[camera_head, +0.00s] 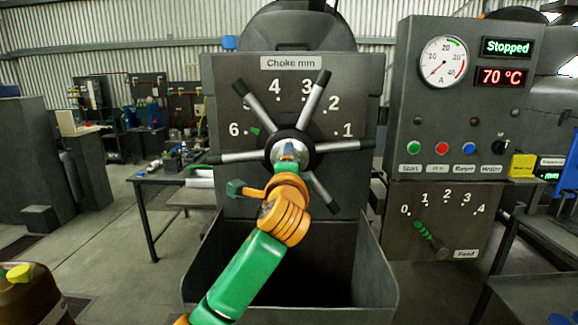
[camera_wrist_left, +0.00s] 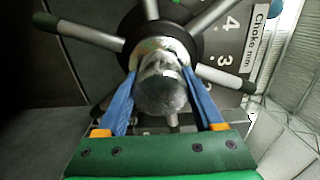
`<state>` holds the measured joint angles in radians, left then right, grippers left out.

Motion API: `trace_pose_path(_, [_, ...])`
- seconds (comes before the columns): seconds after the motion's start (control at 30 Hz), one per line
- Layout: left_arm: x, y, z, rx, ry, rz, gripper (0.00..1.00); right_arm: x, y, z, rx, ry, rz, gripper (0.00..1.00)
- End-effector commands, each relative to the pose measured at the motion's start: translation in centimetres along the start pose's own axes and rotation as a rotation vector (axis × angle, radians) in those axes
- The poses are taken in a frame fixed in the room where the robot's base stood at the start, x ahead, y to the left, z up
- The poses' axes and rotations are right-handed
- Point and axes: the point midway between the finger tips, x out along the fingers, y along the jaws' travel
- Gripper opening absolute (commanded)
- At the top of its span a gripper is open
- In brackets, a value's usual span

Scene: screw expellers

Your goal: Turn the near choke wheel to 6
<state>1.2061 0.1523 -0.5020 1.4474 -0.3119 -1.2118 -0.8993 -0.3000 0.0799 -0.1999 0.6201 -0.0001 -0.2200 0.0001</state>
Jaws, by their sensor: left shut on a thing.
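The near choke wheel has a black hub, a shiny metal centre (camera_wrist_left: 160,85) and several metal spokes with dark grips (camera_head: 345,146). It stands before the "Choke mm" panel (camera_head: 290,63). A green pointer mark (camera_head: 255,131) lies beside the 6, slightly toward the upper-left spoke. My left gripper (camera_head: 288,150) is shut on the metal centre, with a blue finger on each side in the left wrist view (camera_wrist_left: 161,100). My right gripper is not in view.
A dark open bin (camera_head: 290,316) is below the wheel. At right, a control panel (camera_head: 400,110) carries a gauge, "Stopped" and "70 °C" displays, buttons and a feed lever (camera_head: 431,238). A workbench (camera_head: 150,180) stands at left, with open floor before it.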

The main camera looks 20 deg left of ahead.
Motion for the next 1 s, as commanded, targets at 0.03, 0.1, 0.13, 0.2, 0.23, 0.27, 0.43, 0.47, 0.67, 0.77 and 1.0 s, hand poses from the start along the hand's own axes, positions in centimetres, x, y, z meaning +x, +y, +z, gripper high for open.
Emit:
trace_pose_path(0.03, [-0.03, 0.03, -0.10, -0.024, 0.003, -0.001, 0.00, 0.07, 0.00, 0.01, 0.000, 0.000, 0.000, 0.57])
trace_pose_path(0.1, [-0.03, 0.04, -0.12, -0.058, 0.003, -0.001, 0.00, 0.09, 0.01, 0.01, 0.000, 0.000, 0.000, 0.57])
trace_pose_path(0.13, [-0.02, 0.04, -0.10, -0.071, 0.003, -0.001, 0.00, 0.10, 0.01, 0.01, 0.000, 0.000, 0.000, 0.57])
trace_pose_path(0.2, [-0.01, 0.04, -0.07, -0.098, 0.002, -0.001, 0.00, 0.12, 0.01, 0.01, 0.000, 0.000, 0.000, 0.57])
trace_pose_path(0.23, [-0.01, 0.04, -0.07, -0.107, 0.002, -0.001, 0.00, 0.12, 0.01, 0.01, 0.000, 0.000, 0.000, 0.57])
trace_pose_path(0.27, [-0.02, 0.04, -0.07, -0.115, 0.002, -0.001, 0.00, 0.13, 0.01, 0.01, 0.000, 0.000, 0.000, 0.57])
trace_pose_path(0.43, [-0.02, 0.05, -0.08, -0.147, 0.001, -0.001, 0.00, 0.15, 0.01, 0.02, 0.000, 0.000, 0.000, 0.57])
trace_pose_path(0.47, [-0.02, 0.05, -0.08, -0.150, 0.001, 0.000, 0.00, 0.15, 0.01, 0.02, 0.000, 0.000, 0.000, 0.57])
trace_pose_path(0.67, [-0.01, 0.06, -0.06, -0.160, 0.001, 0.000, 0.00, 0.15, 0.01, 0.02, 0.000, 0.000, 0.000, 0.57])
trace_pose_path(0.77, [-0.01, 0.06, -0.06, -0.160, 0.001, 0.000, 0.00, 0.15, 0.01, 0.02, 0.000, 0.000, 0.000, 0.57])
trace_pose_path(1.0, [-0.01, 0.07, -0.06, -0.160, 0.001, 0.001, 0.93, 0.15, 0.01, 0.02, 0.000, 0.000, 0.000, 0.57])
